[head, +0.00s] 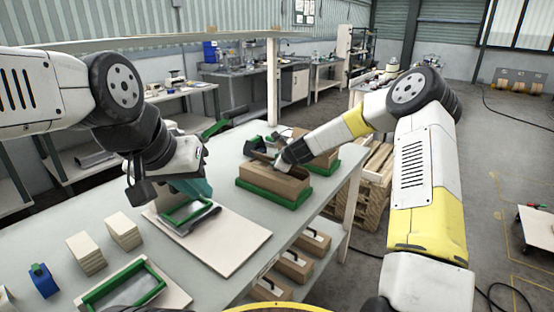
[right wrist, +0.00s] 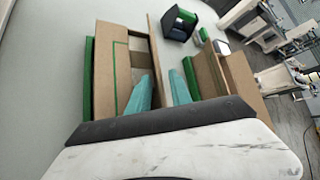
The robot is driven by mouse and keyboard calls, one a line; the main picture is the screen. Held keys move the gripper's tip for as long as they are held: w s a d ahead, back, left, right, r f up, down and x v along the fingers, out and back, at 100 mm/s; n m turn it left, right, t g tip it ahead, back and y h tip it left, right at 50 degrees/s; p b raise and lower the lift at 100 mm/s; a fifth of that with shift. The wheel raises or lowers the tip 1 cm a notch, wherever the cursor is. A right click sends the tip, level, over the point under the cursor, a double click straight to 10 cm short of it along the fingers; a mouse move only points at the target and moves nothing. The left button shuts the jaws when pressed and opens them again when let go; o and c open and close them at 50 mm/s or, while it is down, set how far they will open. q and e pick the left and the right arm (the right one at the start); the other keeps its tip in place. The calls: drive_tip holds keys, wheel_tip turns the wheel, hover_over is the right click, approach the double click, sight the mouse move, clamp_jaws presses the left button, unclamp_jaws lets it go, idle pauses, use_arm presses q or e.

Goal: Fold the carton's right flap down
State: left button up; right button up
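The near brown carton (head: 274,180) stands in a green-edged holder on the table. In the right wrist view, its box (right wrist: 108,75) has a green outline on one panel and a partly open top. A thin upright flap (right wrist: 157,50) stands along its right side. My right gripper (right wrist: 161,82) has its two teal fingers apart, one on either side of the flap's line; contact is unclear. In the head view, the right gripper (head: 284,161) is at the carton's far edge, its fingers mostly hidden. My left gripper (head: 196,188) hangs over a green-framed piece (head: 190,213); its finger gap is hidden.
A second carton (head: 322,158) stands close behind, also visible in the right wrist view (right wrist: 240,80). A dark and green dispenser (right wrist: 180,23) is beyond. Cream stacks (head: 86,254) and a blue item (head: 43,281) lie at the front left. The pale board (head: 238,240) has bare room.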

drive_tip(key=shift+w, duration=0.15)
clamp_jaws()
idle(1.4)
